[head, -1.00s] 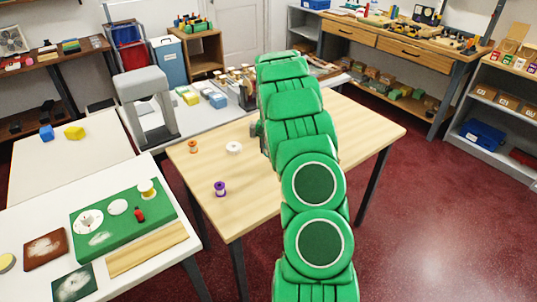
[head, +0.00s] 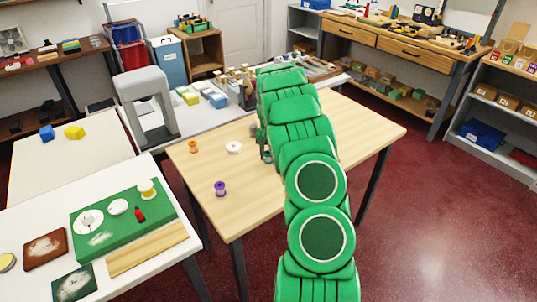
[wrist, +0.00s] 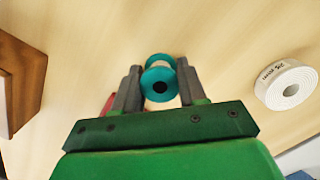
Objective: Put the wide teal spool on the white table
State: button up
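The teal spool (wrist: 158,84) is in the wrist view, between the two fingers of my gripper (wrist: 160,72). Its near flange is very close to both fingers; I cannot tell whether they press on it. It is over or on the light wood table (head: 215,205). In the head view my arm hides the spool, and only part of my gripper (head: 265,155) shows low beside the arm. A white-topped table (head: 20,225) stands at the near left, holding a green mat (head: 125,222).
On the wood table are an orange spool (head: 193,146), a purple spool (head: 220,189) and a white ring (head: 234,147), also in the wrist view (wrist: 287,86). A brown wooden object (wrist: 20,85) is at that view's left. A pale table (head: 75,160) holds blue and yellow blocks.

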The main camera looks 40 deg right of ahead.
jog(key=o, duration=0.5)
jog(key=shift+c, duration=0.2)
jog(key=shift+r, duration=0.1)
jog(key=r, duration=0.7)
jog(key=w+d+r, duration=0.1)
jog(key=r, duration=0.3)
jog(key=shift+r, duration=0.1)
jog(key=shift+o, duration=0.5)
jog(key=shift+r, duration=0.4)
